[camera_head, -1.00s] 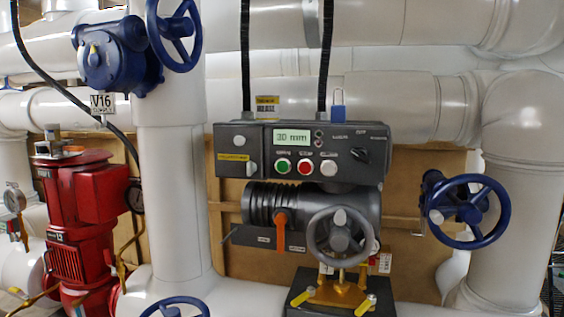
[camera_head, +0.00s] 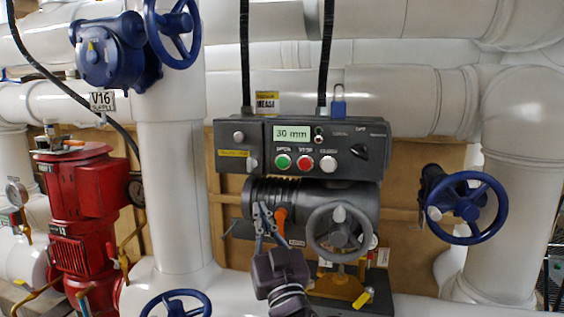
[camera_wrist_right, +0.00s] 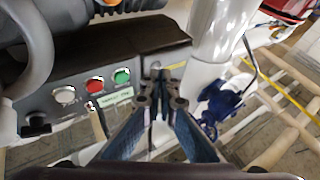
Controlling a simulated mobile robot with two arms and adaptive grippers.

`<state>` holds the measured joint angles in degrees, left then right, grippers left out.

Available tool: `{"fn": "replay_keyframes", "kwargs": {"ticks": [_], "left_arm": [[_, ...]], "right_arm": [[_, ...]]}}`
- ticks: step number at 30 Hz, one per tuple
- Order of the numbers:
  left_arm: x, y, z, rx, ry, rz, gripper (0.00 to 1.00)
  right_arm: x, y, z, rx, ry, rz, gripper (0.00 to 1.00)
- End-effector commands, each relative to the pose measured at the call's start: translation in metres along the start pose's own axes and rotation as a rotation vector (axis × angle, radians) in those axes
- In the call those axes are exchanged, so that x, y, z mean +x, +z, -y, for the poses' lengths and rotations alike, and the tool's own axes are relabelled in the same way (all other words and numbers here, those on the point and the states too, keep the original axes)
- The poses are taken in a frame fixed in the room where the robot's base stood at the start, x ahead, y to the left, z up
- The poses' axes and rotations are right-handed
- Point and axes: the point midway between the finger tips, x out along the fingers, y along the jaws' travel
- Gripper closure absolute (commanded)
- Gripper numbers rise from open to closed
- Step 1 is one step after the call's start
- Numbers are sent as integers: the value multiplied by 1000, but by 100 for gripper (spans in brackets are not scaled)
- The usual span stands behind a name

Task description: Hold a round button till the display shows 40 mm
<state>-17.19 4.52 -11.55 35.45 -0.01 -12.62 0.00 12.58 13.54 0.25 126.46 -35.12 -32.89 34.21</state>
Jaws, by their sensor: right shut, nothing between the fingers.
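The dark control box (camera_head: 225,140) has a lit display (camera_head: 293,133) that reads 30 mm. Below the display are a round green button (camera_head: 283,161), a round red button (camera_head: 305,163) and a round white-grey button (camera_head: 328,164). My right gripper (camera_head: 263,208) is shut and empty, pointing up in front of the ribbed cylinder, below and left of the green button and apart from it. In the right wrist view, the right gripper (camera_wrist_right: 162,78) is beside the green button (camera_wrist_right: 122,76), with the red (camera_wrist_right: 95,87) and white (camera_wrist_right: 65,95) ones farther left. My left gripper does not show.
An orange lever (camera_head: 281,215) and a grey handwheel (camera_head: 340,232) are close to the right gripper, under the box. A black rotary switch (camera_head: 359,151) is on the box's right. Blue handwheels (camera_head: 467,208) and a red pump (camera_head: 85,205) stand at the sides.

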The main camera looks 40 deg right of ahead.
Motion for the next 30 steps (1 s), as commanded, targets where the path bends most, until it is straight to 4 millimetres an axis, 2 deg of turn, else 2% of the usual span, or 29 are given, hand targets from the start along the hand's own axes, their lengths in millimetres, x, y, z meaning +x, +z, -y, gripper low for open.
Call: {"fn": "replay_keyframes", "kwargs": {"ticks": [1, 3, 6, 9, 22, 30], "left_arm": [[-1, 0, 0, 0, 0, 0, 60], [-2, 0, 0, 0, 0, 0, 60], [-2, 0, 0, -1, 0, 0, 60], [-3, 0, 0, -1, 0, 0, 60], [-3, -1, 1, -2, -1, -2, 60], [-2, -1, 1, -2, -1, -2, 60]], "right_arm": [[4, -26, -4, 8, 7, -57, 100], [6, -52, -8, 17, 14, -115, 100], [7, -76, -12, 23, 19, -172, 100], [7, -86, -14, 27, 22, -196, 100], [9, -86, -15, 26, 22, -199, 100], [32, -75, -30, 22, 22, -198, 100]]}}
